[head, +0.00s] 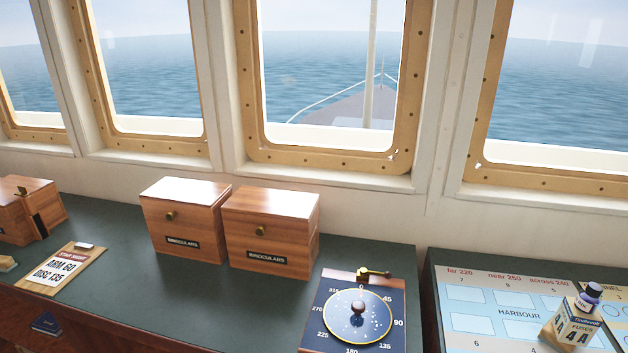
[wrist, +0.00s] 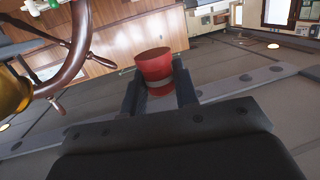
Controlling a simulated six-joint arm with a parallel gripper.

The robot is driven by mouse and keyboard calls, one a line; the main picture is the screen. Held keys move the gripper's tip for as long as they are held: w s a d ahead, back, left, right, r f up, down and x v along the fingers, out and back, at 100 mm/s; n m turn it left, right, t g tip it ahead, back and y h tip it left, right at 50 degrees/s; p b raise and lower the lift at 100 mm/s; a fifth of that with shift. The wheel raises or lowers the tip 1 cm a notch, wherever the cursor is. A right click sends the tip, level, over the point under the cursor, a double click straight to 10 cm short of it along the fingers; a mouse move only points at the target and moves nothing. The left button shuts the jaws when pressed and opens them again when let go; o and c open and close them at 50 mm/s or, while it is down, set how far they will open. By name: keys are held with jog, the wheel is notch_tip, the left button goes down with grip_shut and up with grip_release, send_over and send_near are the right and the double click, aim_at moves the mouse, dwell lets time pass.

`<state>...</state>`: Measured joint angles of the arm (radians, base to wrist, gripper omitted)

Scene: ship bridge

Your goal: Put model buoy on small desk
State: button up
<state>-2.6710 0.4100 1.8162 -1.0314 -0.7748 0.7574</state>
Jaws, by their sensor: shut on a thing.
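The buoy's lower part is partly hidden by the fingers and the gripper body. Neither the buoy nor my gripper shows in the head view. I cannot tell which surface, if any in view, is the small desk.
In the head view a dark green counter (head: 110,258) carries two binocular boxes (head: 270,230), a clipboard (head: 62,270) and a dial board (head: 352,312). A chart board (head: 478,322) at right holds a bottle (head: 589,297). A ship's wheel (wrist: 78,45) shows left in the wrist view.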

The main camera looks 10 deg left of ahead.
notch_tip(320, 180, down, 18)
jog(key=r+x, duration=0.1)
jog(key=x, duration=1.1)
jog(key=r+x, duration=0.1)
jog(key=x, duration=0.5)
jog(key=shift+s+r, duration=0.25)
jog(key=shift+r, duration=0.1)
jog(key=shift+w+f, duration=0.1)
jog(key=shift+f, duration=0.2)
jog(key=shift+f, duration=0.15)
jog(key=o, duration=1)
